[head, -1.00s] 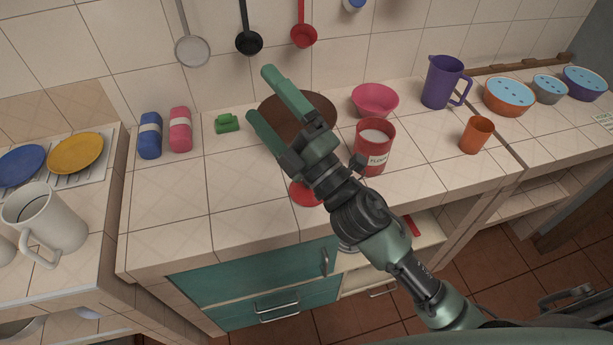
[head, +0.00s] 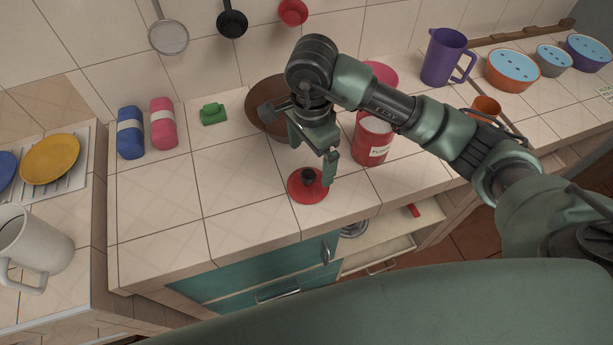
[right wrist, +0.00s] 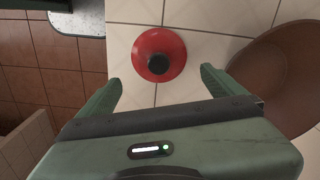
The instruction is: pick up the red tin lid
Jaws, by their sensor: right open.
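The red tin lid (head: 300,192), a round disc with a dark knob, lies flat on the tiled counter near its front edge. It also shows in the right wrist view (right wrist: 145,45), just past the fingertips and between their lines. My right gripper (right wrist: 160,82) is open, empty and pointed down; in the head view (head: 317,168) it hangs over the lid, one finger by the knob's right side. I cannot tell whether it touches. The red flour tin (head: 369,145) stands right of the lid, partly covered by my right arm. My left gripper is not in view.
A brown bowl (head: 262,108) sits just behind my right gripper. A pink bowl (head: 383,74), purple jug (head: 440,60) and orange cup (head: 485,106) stand farther right. An open drawer (head: 405,222) is below the front edge.

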